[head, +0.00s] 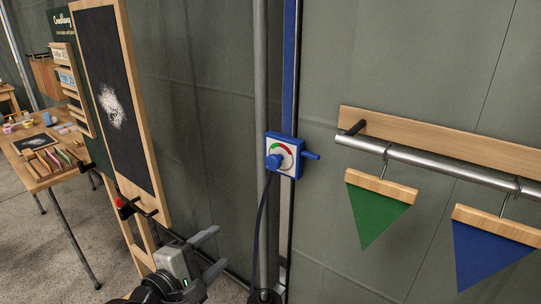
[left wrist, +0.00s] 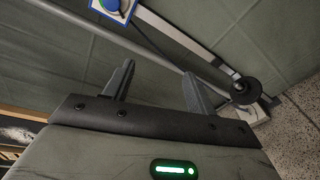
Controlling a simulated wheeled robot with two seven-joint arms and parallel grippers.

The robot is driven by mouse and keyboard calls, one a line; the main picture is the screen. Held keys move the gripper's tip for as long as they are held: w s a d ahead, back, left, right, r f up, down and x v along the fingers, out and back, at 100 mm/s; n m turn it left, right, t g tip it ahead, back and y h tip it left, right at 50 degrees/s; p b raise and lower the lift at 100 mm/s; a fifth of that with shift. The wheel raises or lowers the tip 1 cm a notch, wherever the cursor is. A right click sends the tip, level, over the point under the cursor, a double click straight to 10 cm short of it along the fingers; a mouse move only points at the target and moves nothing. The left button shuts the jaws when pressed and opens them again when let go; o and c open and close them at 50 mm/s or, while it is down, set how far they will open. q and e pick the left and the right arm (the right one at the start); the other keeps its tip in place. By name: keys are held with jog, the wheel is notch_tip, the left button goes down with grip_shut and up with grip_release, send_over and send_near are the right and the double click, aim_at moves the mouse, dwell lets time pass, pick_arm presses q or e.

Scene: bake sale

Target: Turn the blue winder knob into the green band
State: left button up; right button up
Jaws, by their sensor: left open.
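The blue winder knob (head: 273,161) sits on the front of a blue-edged winder box (head: 298,150) fixed to a blue upright on the wall. A white dial on its face carries an arc with a green band (head: 276,148) and a red band (head: 287,153). A blue handle (head: 312,156) sticks out to the right. My left gripper (head: 214,251) is open and empty, below and to the left of the box, apart from it. In the left wrist view, the open fingers (left wrist: 156,90) show below the knob (left wrist: 110,5), which is partly cut off at the top edge. My right gripper is not in view.
A grey pole (head: 260,80) and a dark cable (head: 263,220) run down beside the box. A wood-framed chalkboard (head: 112,100) stands to the left. A rail (head: 440,167) with green (head: 378,216) and blue pennants (head: 488,258) hangs to the right. A table (head: 45,165) with goods stands far left.

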pick_arm(q)
jog(key=w+r+n+h, duration=0.2)
jog(key=w+r+n, duration=0.25)
jog(key=r, duration=0.45)
send_near(271, 164)
jog(key=shift+n+t, duration=0.35)
jog(key=shift+t, duration=0.05)
jog(key=x, duration=0.8)
jog(key=shift+d+f, duration=0.25)
jog(key=shift+d, duration=0.05)
jog(key=shift+c, duration=0.3)
jog(key=c, duration=0.9)
